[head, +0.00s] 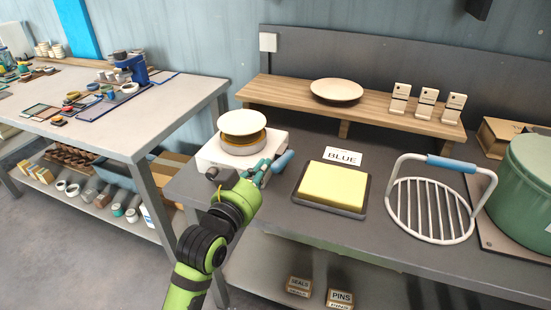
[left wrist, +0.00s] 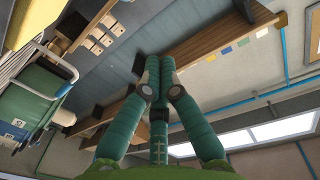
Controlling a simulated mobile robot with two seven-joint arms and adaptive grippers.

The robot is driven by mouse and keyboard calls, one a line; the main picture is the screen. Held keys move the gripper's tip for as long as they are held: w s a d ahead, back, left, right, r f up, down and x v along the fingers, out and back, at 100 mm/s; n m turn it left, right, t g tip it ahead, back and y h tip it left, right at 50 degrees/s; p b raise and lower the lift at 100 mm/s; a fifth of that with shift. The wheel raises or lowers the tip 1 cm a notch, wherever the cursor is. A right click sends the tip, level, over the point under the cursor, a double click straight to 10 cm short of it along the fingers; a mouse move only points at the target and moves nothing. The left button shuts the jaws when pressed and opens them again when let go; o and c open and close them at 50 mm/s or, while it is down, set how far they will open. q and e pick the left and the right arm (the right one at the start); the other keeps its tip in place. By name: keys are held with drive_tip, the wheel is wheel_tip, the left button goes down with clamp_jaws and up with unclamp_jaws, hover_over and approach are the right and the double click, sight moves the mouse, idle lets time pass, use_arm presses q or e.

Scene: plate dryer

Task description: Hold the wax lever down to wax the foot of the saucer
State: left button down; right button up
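The wax unit (head: 214,157) is a white box at the left end of the dark bench, with a round amber-brown part (head: 243,143) on top. A cream saucer (head: 242,122) lies level on that part. A lever with a blue grip (head: 283,160) sticks out at the unit's front right. My left gripper (head: 262,170) is at the unit's front, its teal fingers close beside the blue grip; contact cannot be told. In the left wrist view its fingers (left wrist: 158,62) come together at the tips, with nothing seen between them. My right gripper is out of view.
A wire rack (head: 431,210) and green pot (head: 524,190) stand right. The wooden shelf (head: 277,91) behind holds another saucer (head: 336,90). A second table (head: 110,125) is left.

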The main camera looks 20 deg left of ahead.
use_arm(q)
drive_tip(key=p, duration=0.1)
hover_over(274, 172)
drive_tip(key=w+d, duration=0.1)
drive_tip(key=w, duration=0.2)
drive_tip(key=shift+s+r, duration=0.1)
drive_tip(key=shift+s, duration=0.1)
drive_tip(key=f, duration=0.2)
drive_tip(key=shift+s+a+f+p, duration=0.25)
drive_tip(key=shift+f+p, duration=0.05)
drive_tip(key=shift+s+a+f, duration=0.25)
drive_tip(key=shift+s+f, duration=0.1)
drive_tip(key=shift+f, duration=0.35)
drive_tip(key=f, duration=0.1)
drive_tip(key=s+f, duration=0.1)
drive_tip(key=f, duration=0.1)
drive_tip(key=shift+s+f, duration=0.15)
drive_tip(key=shift+s, duration=0.05)
idle(0.8)
